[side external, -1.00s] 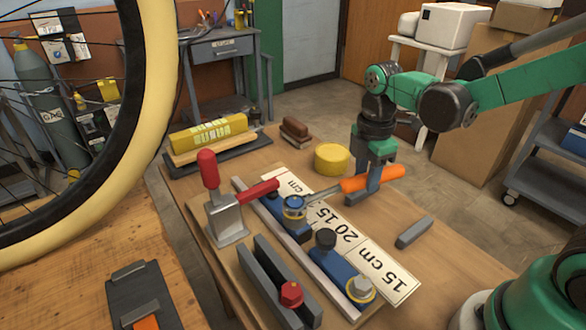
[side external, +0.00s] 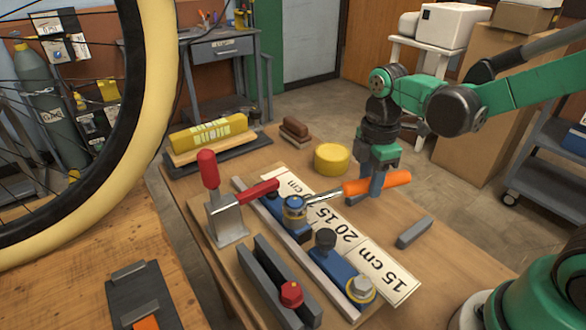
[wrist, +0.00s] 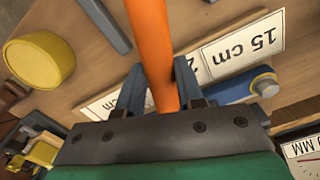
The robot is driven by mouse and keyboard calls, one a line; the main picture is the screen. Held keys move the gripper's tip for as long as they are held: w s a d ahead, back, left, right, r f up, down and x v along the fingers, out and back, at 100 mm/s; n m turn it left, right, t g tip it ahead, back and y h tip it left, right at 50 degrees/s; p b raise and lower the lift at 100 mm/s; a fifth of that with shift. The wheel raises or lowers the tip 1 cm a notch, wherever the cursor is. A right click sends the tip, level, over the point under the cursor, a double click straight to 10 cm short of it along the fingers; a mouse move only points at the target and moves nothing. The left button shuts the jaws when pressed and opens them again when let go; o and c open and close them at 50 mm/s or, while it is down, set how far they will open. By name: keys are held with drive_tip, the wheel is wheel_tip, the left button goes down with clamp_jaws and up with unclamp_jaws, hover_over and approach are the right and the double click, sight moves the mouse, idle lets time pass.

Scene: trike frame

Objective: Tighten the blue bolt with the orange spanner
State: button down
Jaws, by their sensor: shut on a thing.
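The orange spanner has an orange handle (side external: 390,181) and a metal shaft (side external: 325,196). My gripper (side external: 374,187) is shut on the handle; the wrist view also shows the handle (wrist: 150,45) between the two fingers. The spanner reaches left above the table, and its head end is at the blue bolt (side external: 293,204), which stands upright on a blue block at the far end of the metal rail. I cannot tell whether the spanner's jaw is fully seated on the bolt. The wrist view does not show the spanner's head end.
A red-handled clamp (side external: 228,205) stands left of the bolt. A second blue block (side external: 340,268) with a dark knob is nearer. A yellow cylinder (side external: 331,158) and a grey bar (side external: 415,232) flank the gripper.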

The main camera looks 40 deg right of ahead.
drive_tip(key=shift+s+a+m, duration=0.4)
drive_tip(key=shift+s+m, duration=0.3)
drive_tip(key=shift+s, duration=0.05)
idle(0.5)
drive_tip(key=shift+s+a+m, duration=0.45)
drive_tip(key=shift+s+m, duration=0.2)
drive_tip(key=shift+s+a+m, duration=0.4)
drive_tip(key=shift+s+m, duration=0.2)
drive_tip(key=shift+m, duration=0.05)
idle(0.7)
drive_tip(key=shift+w+d+n, duration=0.4)
drive_tip(key=shift+w+n, duration=0.2)
drive_tip(key=shift+w+d+n, duration=0.4)
drive_tip(key=shift+w+n, duration=0.2)
idle(1.2)
drive_tip(key=c, duration=1.1)
unclamp_jaws()
clamp_jaws()
